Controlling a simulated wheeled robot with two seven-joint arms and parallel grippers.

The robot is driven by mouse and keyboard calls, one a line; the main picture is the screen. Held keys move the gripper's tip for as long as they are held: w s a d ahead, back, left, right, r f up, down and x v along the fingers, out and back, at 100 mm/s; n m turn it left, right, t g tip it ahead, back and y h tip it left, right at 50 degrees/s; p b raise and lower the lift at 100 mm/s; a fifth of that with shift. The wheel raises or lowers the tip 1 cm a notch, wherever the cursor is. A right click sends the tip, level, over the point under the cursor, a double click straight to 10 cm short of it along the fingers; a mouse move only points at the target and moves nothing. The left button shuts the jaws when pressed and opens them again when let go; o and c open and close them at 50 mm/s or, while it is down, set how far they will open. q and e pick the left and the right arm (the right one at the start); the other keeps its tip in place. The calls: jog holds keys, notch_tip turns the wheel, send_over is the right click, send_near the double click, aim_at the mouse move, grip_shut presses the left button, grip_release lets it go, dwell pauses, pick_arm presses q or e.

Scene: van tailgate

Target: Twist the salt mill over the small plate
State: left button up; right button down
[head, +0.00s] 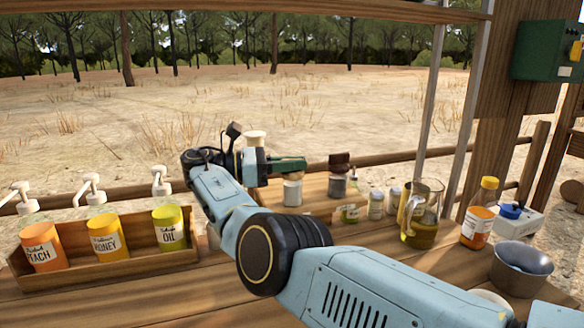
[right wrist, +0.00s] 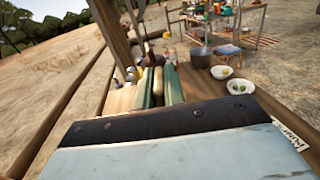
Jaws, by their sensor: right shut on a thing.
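My right gripper (head: 278,165) is raised over the far part of the counter, left of centre in the head view. It is shut on the salt mill, whose pale cream top (head: 256,138) shows above the jaws; its body is largely hidden. A white dish (head: 490,296), perhaps the small plate, is mostly covered by my right arm. Two white dishes show in the right wrist view, one farther (right wrist: 222,72) and one nearer (right wrist: 238,87), well away from the gripper. My left gripper is not in view.
A wooden box (head: 80,270) of pump bottles stands at left. A white jar (head: 292,190), brown-topped mill (head: 338,180) and small jars (head: 376,206) stand near the gripper. A glass jug (head: 420,220), orange bottle (head: 478,215) and metal bowl (head: 521,270) stand at right.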

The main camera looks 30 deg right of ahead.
aim_at(293, 159)
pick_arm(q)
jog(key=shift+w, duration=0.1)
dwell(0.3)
pick_arm(e)
jog(key=c, duration=1.5)
grip_release()
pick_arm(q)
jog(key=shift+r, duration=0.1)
